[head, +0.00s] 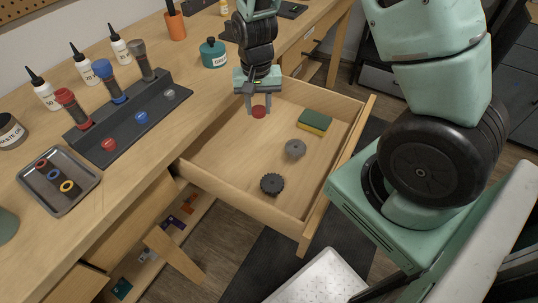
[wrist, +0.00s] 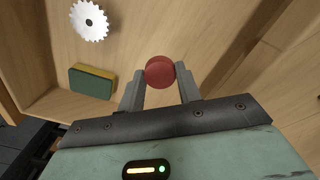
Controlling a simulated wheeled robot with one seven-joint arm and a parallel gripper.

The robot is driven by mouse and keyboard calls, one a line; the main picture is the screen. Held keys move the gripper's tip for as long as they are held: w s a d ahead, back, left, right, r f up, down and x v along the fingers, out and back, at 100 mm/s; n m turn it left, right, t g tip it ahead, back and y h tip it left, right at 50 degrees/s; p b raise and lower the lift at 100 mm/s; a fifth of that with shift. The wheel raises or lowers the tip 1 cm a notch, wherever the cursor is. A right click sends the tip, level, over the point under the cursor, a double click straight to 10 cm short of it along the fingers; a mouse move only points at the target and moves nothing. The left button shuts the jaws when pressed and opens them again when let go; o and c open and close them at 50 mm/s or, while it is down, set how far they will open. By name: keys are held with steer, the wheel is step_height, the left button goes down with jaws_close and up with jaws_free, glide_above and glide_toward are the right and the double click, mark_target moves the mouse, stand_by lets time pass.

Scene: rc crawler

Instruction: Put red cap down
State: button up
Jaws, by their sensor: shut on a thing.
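The red cap (head: 259,112) is a small round red piece held between the fingertips of my gripper (head: 259,108). In the wrist view the red cap (wrist: 160,72) sits between the two grey fingers of my gripper (wrist: 160,78), which are shut on it. The gripper points down over the back left part of the open wooden drawer (head: 222,158). I cannot tell whether the cap touches the drawer floor. Part of the cap's sides is hidden by the fingers.
The drawer holds a green and yellow sponge (head: 314,122), a grey gear (head: 295,149) and a dark gear (head: 271,184). On the bench, a dark rack (head: 128,126) holds tools and coloured caps. The drawer's left floor is clear.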

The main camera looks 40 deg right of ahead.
mark_target(259, 141)
steer(key=shift+s+a+f+m+b, duration=0.15)
steer(key=shift+f+m+b, duration=0.15)
steer(key=shift+m+b, duration=0.45)
steer(key=shift+f, duration=0.25)
step_height(259, 141, down, 9)
steer(key=shift+f, duration=0.1)
steer(key=shift+f, duration=0.15)
steer(key=o, duration=1.1)
steer(key=shift+c, duration=0.2)
